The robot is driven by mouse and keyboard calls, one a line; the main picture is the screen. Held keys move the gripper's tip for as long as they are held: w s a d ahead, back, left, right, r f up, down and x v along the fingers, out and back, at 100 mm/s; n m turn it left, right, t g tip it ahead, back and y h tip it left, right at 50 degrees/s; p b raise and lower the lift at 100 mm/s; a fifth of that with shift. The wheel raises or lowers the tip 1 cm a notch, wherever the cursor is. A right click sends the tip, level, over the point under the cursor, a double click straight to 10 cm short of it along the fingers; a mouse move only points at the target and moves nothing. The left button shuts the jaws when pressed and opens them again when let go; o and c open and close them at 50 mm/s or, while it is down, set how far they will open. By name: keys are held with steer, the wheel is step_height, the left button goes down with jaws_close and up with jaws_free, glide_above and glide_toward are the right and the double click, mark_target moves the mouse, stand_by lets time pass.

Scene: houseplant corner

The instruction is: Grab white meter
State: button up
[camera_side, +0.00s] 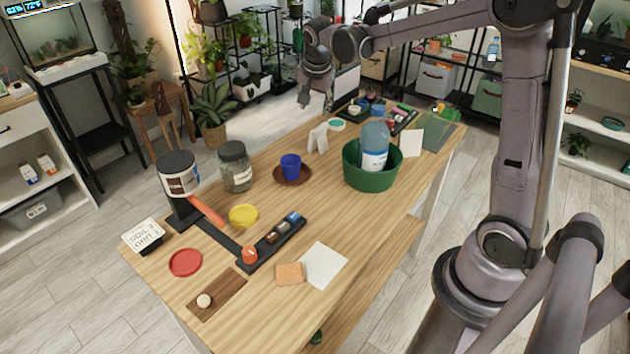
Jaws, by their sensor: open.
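No object can be clearly read as a white meter. A white square block with dark lettering, "SOIL" on its top line (143,234), sits at the table's left corner. A small upright white object (318,138) stands near the far edge; its kind is too small to tell. My gripper (304,101) is open, points down and looks empty. It appears above and slightly left of the upright white object, apart from it.
On the wooden table (335,215) are a green tub (358,182) holding a large bottle (375,146), a glass jar (235,168), a blue cup (291,166) on a brown saucer, and a raised white container (178,177). The middle right is clear.

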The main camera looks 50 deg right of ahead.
mark_target(321, 126)
steer(key=w+d+f+m, duration=0.1)
steer(key=w+d+f, duration=0.1)
steer(key=f, duration=0.3)
steer(key=w+d+f+m+g, duration=0.1)
steer(key=w+d+f, duration=0.1)
steer(key=d+f, duration=0.2)
steer(key=w+d+f+m, duration=0.2)
steer(key=d+f, duration=0.3)
steer(key=shift+f+h, duration=0.35)
steer(key=shift+h, duration=0.05)
jaws_close()
